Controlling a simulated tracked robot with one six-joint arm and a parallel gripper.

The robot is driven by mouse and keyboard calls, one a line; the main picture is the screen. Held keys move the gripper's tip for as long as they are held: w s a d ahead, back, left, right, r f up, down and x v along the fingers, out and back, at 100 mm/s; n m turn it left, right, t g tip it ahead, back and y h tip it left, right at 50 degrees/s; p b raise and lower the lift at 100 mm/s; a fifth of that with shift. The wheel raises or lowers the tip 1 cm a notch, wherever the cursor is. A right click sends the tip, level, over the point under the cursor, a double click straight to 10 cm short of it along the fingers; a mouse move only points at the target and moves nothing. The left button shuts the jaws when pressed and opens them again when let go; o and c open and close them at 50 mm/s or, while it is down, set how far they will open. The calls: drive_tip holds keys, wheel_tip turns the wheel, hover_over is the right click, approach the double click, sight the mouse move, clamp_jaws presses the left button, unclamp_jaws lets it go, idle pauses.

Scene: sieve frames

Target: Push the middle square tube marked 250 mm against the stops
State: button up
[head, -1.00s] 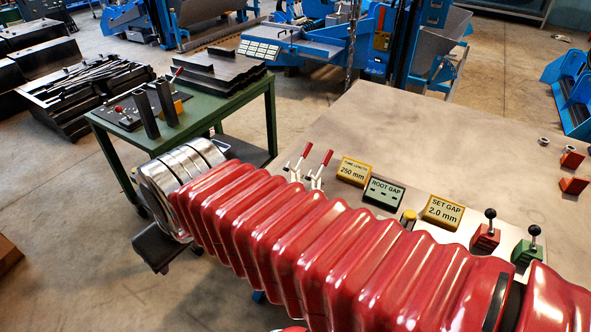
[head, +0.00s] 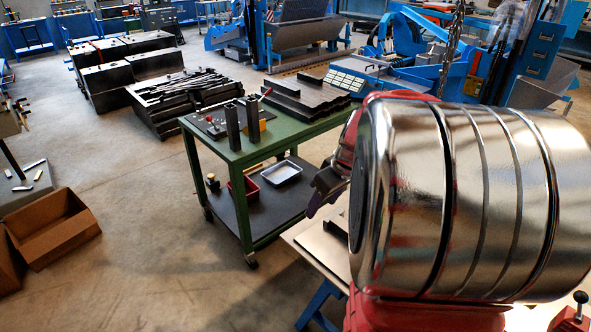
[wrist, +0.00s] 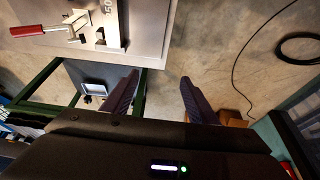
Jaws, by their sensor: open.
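My gripper (wrist: 160,82) is open and empty in the wrist view, its two dark fingers spread over the floor beside the table. A grey piece (wrist: 112,28) with part of a marking, seemingly "50", lies on the table at the top edge of that view; only its end shows, so I cannot tell whether it is the middle tube. A red-handled clamp (wrist: 45,29) stands left of it. In the head view my gripper (head: 326,185) is partly hidden by my arm. Two dark upright tubes (head: 233,127) stand on the green cart. I cannot make out the stops.
The green cart (head: 237,158) has a lower shelf with a white tray (head: 281,172) and a red bin (head: 244,188). The worktable (wrist: 155,30) is mostly hidden by my arm in the head view. A cardboard box (head: 50,232) sits on open floor at left.

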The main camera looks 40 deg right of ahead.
drive_tip(key=s+d+f, duration=0.2)
drive_tip(key=d+f, duration=0.1)
drive_tip(key=d, duration=0.4)
drive_tip(key=s+d+f, duration=0.1)
drive_tip(key=d+f, duration=0.2)
drive_tip(key=d, duration=0.3)
drive_tip(key=shift+s+d+f, duration=0.25)
drive_tip(key=shift+s+d, duration=0.1)
drive_tip(key=shift+f, duration=0.1)
drive_tip(key=x, duration=1.3)
drive_tip(key=shift+w+a+f, duration=0.2)
drive_tip(key=shift+w+f, duration=0.05)
drive_tip(key=shift+w, duration=0.05)
clamp_jaws()
unclamp_jaws()
